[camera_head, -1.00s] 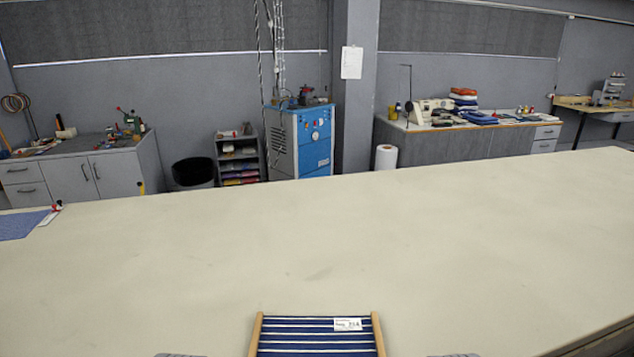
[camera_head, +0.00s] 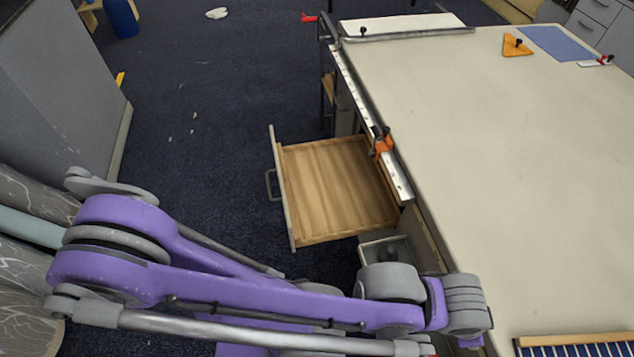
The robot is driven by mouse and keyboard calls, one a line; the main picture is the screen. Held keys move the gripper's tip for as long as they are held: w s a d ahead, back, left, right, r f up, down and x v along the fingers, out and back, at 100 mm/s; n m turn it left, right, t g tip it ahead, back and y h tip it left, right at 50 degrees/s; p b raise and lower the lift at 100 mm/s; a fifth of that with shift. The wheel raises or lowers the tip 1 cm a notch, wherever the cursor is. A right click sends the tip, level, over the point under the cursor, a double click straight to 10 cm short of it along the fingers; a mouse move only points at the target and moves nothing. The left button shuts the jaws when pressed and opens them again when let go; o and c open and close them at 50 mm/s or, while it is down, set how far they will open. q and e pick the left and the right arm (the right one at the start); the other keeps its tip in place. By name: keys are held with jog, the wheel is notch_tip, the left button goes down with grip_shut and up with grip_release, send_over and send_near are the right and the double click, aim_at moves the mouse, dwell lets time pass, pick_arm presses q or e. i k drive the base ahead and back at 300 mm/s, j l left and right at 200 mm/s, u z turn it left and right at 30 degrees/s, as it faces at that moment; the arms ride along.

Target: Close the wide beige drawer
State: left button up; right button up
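The wide beige drawer (camera_head: 335,185) stands pulled well out from the left side of the long table (camera_head: 500,150). Its inside is bare wood and looks empty. Its pale front panel (camera_head: 284,198) faces left and carries a grey bar handle (camera_head: 271,185). My purple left arm crosses the lower part of the view, in front of and below the drawer. No gripper fingers of either arm can be made out, and my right arm is not in view.
A grey open compartment (camera_head: 397,250) sits beside the drawer, partly behind my arm. An orange-and-black clamp (camera_head: 381,143) and a metal rail line the table edge. A grey cabinet (camera_head: 60,90) stands further left.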

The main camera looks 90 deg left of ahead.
aim_at(332, 189)
jog(key=k+j+u, duration=0.15)
jog(key=k, duration=0.15)
jog(key=k+j+u, duration=0.1)
jog(key=u, duration=0.9)
jog(key=j+u, duration=0.15)
jog(key=u, duration=0.3)
jog(key=k+u, duration=0.1)
jog(key=u, duration=0.35)
jog(key=j+u, duration=0.1)
jog(key=u, duration=0.85)
jog(key=i+j+z, duration=0.1)
jog(key=i+j, duration=0.25)
jog(key=i, duration=0.05)
